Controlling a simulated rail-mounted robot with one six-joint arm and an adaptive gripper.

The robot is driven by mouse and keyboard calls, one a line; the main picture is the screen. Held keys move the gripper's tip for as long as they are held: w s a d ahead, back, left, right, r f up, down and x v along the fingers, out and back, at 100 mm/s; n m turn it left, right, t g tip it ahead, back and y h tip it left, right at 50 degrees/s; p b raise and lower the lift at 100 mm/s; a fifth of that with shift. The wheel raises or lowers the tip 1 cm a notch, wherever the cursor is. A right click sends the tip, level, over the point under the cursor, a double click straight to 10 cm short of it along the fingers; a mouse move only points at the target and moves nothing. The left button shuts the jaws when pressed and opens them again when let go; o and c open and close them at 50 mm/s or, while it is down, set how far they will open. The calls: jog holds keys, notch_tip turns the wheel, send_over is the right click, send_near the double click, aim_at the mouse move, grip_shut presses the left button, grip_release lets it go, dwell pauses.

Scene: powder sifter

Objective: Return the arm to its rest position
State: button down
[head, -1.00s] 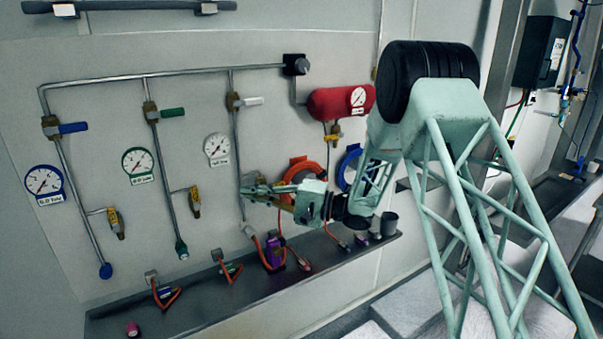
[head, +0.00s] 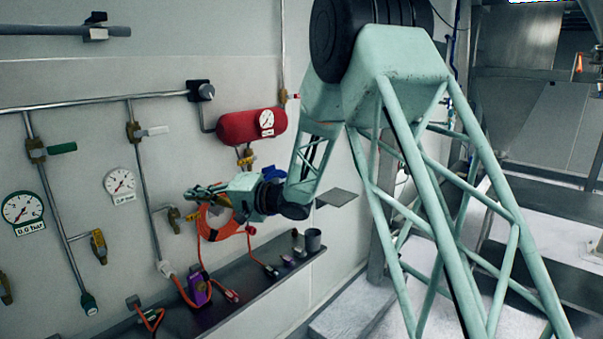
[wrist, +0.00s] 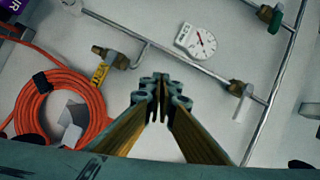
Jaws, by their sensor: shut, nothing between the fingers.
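My gripper (head: 203,192) is shut and empty. In the head view it points left, in front of the wall and above the narrow shelf. In the wrist view the fingertips (wrist: 161,88) meet in the middle, over bare wall with a pipe behind. My arm bends down from the shoulder at the upper middle of the head view to the gripper.
A coiled orange hose (head: 217,222) hangs behind my gripper; it also shows in the wrist view (wrist: 62,103). A red tank (head: 250,127) is above. Gauges (head: 120,184) and valved pipes (head: 67,218) are left. The dark shelf (head: 262,287) holds a purple item (head: 197,288) and a grey cup (head: 313,239).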

jog(key=w+d+r+m+t+h+b, duration=0.1)
jog(key=d+r+t+h+b, duration=0.2)
jog(key=d, duration=0.8)
jog(key=w+d+r+t+h, duration=0.25)
jog(key=d+r+h, duration=0.25)
jog(key=d, duration=0.6)
jog(key=s+d+h+b, duration=0.1)
jog(key=s+d+h, duration=0.2)
jog(key=s+d, duration=0.5)
jog(key=s+d+h+b, duration=0.25)
jog(key=s+d, duration=0.25)
jog(key=d, duration=0.7)
jog(key=s+d+f+g+h+b, duration=0.1)
jog(key=s+d+f, duration=0.1)
jog(key=s+d, duration=0.65)
jog(key=s+d+f+g+h+b, duration=0.1)
jog(key=s+d+f+g+h, duration=0.15)
jog(key=s, duration=1.05)
jog(key=s+f+g+b, duration=0.1)
jog(key=s+f, duration=0.3)
jog(key=s, duration=0.9)
jog(key=s+f+n+g+y+b, duration=0.1)
jog(key=s+f, duration=0.3)
jog(key=s, duration=0.9)
jog(key=shift+s+d+f+g, duration=0.2)
jog(key=shift+f+g, duration=0.1)
jog(key=shift+g, duration=0.4)
